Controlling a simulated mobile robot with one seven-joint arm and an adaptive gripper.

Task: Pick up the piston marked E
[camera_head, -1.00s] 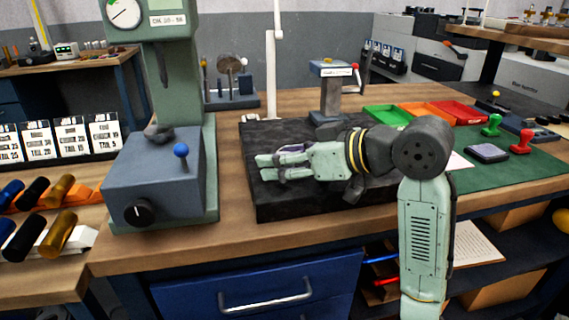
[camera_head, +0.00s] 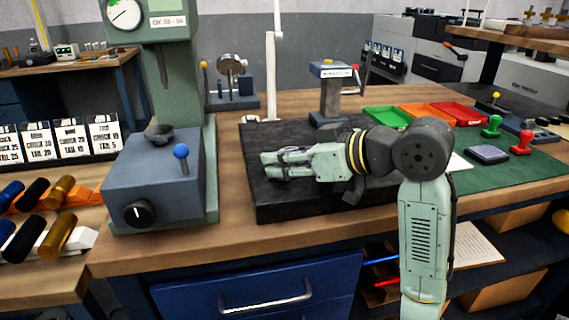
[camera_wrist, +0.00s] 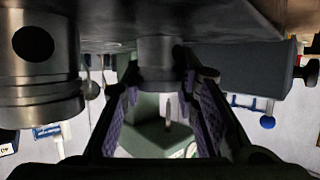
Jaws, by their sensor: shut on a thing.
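My gripper (camera_head: 268,165) is low over the black plate (camera_head: 300,206) in the head view, pointing left. In the wrist view, which looks upside down, its two purple-padded fingers (camera_wrist: 160,78) are closed on a grey metal cylindrical part (camera_wrist: 157,52), seemingly a piston. No letter is readable on it, so I cannot tell whether it is E. It meets the dark surface at the picture's top; whether it touches is unclear. A larger grey piston (camera_wrist: 38,75) with a round dark hole and ring grooves stands apart on the left. The pistons are hidden in the head view.
A green press-like gauge (camera_head: 155,175) with a blue-knobbed lever stands left of the plate. A small stand (camera_head: 333,95) is behind my gripper. Coloured trays (camera_head: 430,114) and stamps are right.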

